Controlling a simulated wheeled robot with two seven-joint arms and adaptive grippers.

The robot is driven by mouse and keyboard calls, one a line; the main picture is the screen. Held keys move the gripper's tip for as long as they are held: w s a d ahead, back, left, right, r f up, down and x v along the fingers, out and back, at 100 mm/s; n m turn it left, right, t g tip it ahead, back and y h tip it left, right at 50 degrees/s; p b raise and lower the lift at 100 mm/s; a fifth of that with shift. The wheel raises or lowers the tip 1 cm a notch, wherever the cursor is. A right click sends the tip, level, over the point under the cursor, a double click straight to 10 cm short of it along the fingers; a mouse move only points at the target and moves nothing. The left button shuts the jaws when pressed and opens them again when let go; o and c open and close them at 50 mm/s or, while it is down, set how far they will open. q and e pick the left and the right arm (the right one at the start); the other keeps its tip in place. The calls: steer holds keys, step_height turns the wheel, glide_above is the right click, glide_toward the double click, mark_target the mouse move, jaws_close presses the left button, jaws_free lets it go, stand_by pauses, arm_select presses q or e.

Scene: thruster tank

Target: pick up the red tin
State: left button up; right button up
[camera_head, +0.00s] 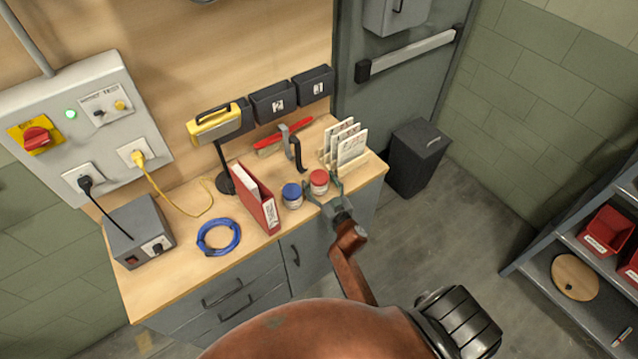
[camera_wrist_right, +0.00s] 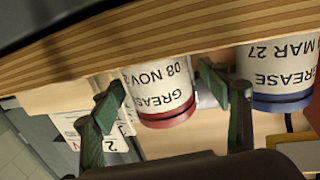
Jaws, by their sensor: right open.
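The red tin (camera_head: 319,182) stands on the wooden bench top near its front edge, with a red lid and a white label. In the right wrist view the red tin (camera_wrist_right: 163,95) appears upside down, its label reading GREASE and 08 NOV. My right gripper (camera_head: 322,193) is open at the tin from the front. In the wrist view its fingers (camera_wrist_right: 165,97) lie on either side of the tin, with small gaps showing; I cannot tell how deep the tin sits between them. My left gripper is not in view.
A blue-lidded tin (camera_head: 292,196) stands close left of the red tin; it also shows in the wrist view (camera_wrist_right: 276,80). A red binder (camera_head: 262,203) stands farther left. A card rack (camera_head: 345,142) is behind right. A blue cable coil (camera_head: 218,237) lies left.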

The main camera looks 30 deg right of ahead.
steer(key=c, duration=1.4)
steer(key=shift+r, duration=0.15)
steer(key=shift+c, duration=0.2)
